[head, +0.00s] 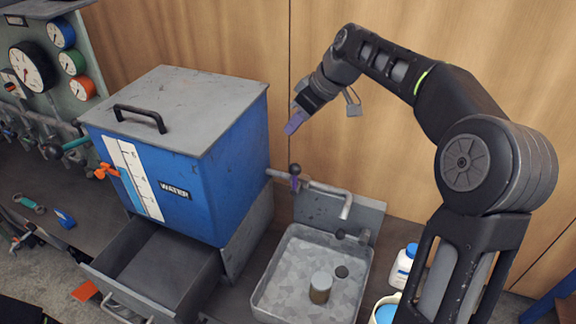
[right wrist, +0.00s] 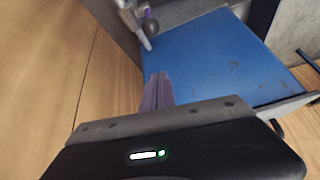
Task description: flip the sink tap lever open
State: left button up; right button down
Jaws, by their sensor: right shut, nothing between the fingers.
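The sink tap (head: 325,188) is a grey pipe running from the blue water tank to a downturned spout over the sink (head: 262,293). Its lever (head: 295,171) has a dark round knob and stands up from a small purple valve body on the pipe. My right gripper (head: 291,127) is above the lever and apart from it, with its purple fingers shut and empty. In the right wrist view the shut fingers (right wrist: 158,90) point toward the tap, and the dark lever knob (right wrist: 151,27) shows near the top. My left gripper is not in view.
The blue water tank (head: 190,195) with a grey lid stands left of the tap, above an open drawer (head: 160,268). A small cup (head: 320,289) stands in the sink. A white bottle (head: 403,267) stands right of it. A wooden wall (head: 230,35) is behind.

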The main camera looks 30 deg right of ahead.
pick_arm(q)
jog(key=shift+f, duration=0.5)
pick_arm(e)
jog(key=shift+f, duration=0.55)
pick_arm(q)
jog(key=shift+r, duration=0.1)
pick_arm(e)
jog(key=shift+r, duration=0.1)
pick_arm(q)
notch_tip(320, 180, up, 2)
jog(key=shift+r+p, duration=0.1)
jog(key=shift+p, duration=1.05)
pick_arm(e)
send_over(295, 179)
jog(key=w, duration=0.2)
notch_tip(295, 179, down, 10)
jog(key=shift+a+r, duration=0.25)
jog(key=shift+a, duration=0.1)
jog(key=shift+w, duration=0.1)
